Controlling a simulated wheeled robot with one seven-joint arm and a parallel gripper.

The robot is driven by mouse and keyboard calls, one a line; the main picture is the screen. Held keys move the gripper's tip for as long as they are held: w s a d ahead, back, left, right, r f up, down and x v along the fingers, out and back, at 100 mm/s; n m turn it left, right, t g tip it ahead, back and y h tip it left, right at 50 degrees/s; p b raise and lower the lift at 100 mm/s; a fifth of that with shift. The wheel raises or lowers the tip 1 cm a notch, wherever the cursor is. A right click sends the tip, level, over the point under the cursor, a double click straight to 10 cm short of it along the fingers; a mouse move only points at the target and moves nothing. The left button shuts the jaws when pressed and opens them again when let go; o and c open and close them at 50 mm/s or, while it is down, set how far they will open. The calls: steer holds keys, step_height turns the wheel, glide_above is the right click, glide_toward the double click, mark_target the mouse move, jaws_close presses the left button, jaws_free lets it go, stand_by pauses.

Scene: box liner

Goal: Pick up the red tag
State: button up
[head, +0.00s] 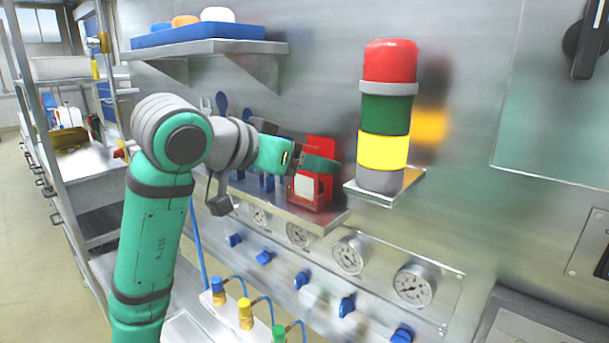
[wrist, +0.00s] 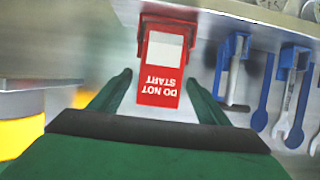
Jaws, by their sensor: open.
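The red tag (head: 320,144) stands upright on the wall shelf in the head view, partly hidden by my gripper. My gripper (head: 322,164) is at the tag's upper part. In the wrist view my gripper (wrist: 159,79) is open, with one finger on each side of the tag and visible gaps between.
Blue holders and wrenches (wrist: 292,100) stand beside the tag on the metal shelf (head: 290,214). A red, green and yellow signal light (head: 386,115) stands close on the right in the head view. Gauges (head: 414,284) and blue valves lie below. An upper shelf (head: 205,48) carries a blue tray.

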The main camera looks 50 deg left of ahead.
steer(key=c, duration=1.1)
steer(key=shift+c, duration=0.2)
steer(key=shift+r, duration=0.1)
